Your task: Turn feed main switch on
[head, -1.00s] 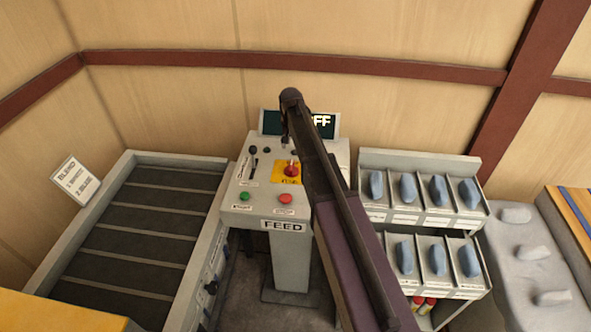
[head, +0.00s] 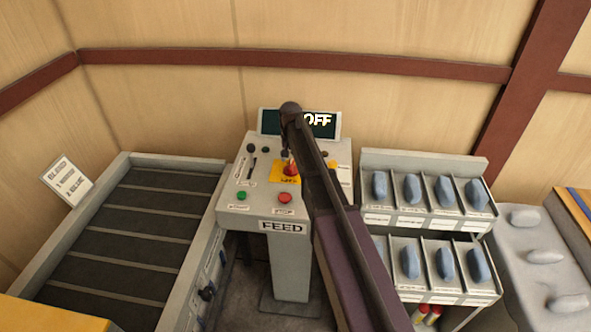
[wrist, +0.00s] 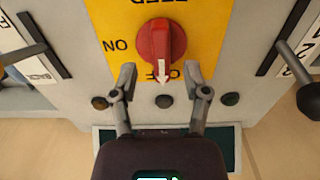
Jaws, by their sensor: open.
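The feed main switch (wrist: 162,47) is a red rotary knob on a yellow plate (wrist: 108,20). In the wrist view its white arrow points down toward the partly covered off label, and "ON" is printed to its left. The knob also shows in the head view (head: 290,169), partly behind my arm. My gripper (wrist: 160,75) is open, with one finger on each side of the knob's arrow end. I cannot tell whether the fingers touch it. The display (head: 322,121) on the FEED console reads "OFF", partly covered by my arm.
The console (head: 235,210) has a green button (head: 241,196), a red button (head: 285,198) and a black lever (head: 252,165). In the wrist view, levers (wrist: 311,98) stand on both sides. A belt conveyor (head: 115,240) is at left; racks with grey-blue items (head: 412,187) are at right.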

